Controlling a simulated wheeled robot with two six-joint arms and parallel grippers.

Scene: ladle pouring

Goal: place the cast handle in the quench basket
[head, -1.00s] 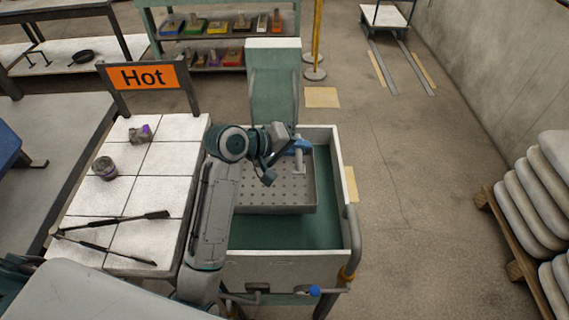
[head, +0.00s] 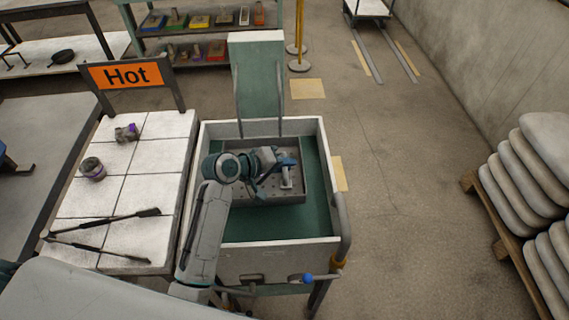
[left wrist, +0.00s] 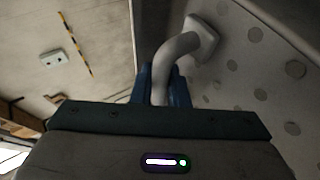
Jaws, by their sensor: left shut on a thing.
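The cast handle (head: 287,179) is a pale grey bent bar with a flange at its end. My left gripper (head: 286,161) has blue fingers and is shut on the handle. It holds the handle within the outline of the quench basket (head: 262,200), a grey perforated tray in the green tank. In the left wrist view the handle (left wrist: 177,48) runs up from between the fingers (left wrist: 160,85), its flange close to a perforated basket surface (left wrist: 245,62). I cannot tell whether they touch. My right gripper is not in view.
The quench tank (head: 270,256) has a pale rim around the basket and a raised green panel (head: 258,85) behind. On the left a white tiled table (head: 148,185) holds a purple-and-grey part (head: 127,132), a round pot (head: 92,169) and long dark tools (head: 105,222). A "Hot" sign (head: 126,74) stands behind.

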